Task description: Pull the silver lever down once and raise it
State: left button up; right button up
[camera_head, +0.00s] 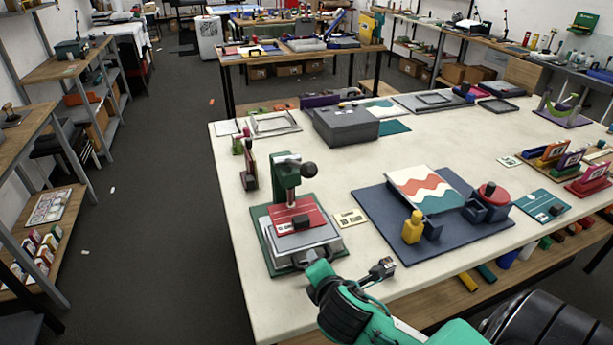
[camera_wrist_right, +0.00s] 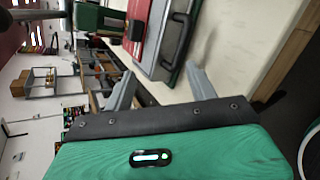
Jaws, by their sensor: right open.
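A small press stands at the near left of the white table, with a green post (camera_head: 287,177), a red plate (camera_head: 312,218) and a grey base tray (camera_head: 322,238). Its silver lever (camera_wrist_right: 52,14) shows as a short rod at the upper left in the right wrist view, ending in a dark knob (camera_wrist_right: 14,38). In the head view the knob (camera_head: 309,169) sticks out beside the top of the post; the rod is mostly hidden. My right gripper (camera_wrist_right: 158,72) is open and empty, in front of the press near its tray handle (camera_wrist_right: 175,42). My left gripper is out of view.
Right of the press lies a blue mat (camera_head: 375,205) with a yellow bottle-shaped piece (camera_head: 413,228) and a red round-topped piece (camera_head: 487,193). A grey box (camera_head: 345,124) stands behind. A small dark red stand (camera_head: 249,172) is left of the press. Bare tabletop lies between.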

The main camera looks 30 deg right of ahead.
notch_tip(320, 180, up, 8)
jog(key=w+d+n+t+h, duration=0.1)
jog(key=w+n+t, duration=0.2)
jog(key=n, duration=0.2)
jog(key=n+t+h, duration=0.1)
jog(key=n+t, duration=0.2)
jog(key=n, duration=0.3)
send_near(311, 175)
jog(key=b+x, duration=0.3)
jog(key=b, duration=0.2)
jog(key=b+x, duration=0.2)
jog(key=b, duration=0.1)
jog(key=shift+w+f, duration=0.3)
jog(key=shift+f, duration=0.1)
jog(key=x, duration=0.2)
jog(key=p+x, duration=0.1)
jog(key=x, duration=0.4)
jog(key=shift+w+d+r+p, duration=0.1)
jog(key=shift+d+r+p, duration=0.1)
jog(key=shift+r+p, duration=0.15)
jog(key=shift+x, duration=0.8)
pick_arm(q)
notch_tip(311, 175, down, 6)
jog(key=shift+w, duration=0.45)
pick_arm(e)
jog(key=shift+f, duration=0.1)
jog(key=shift+c, duration=0.5)
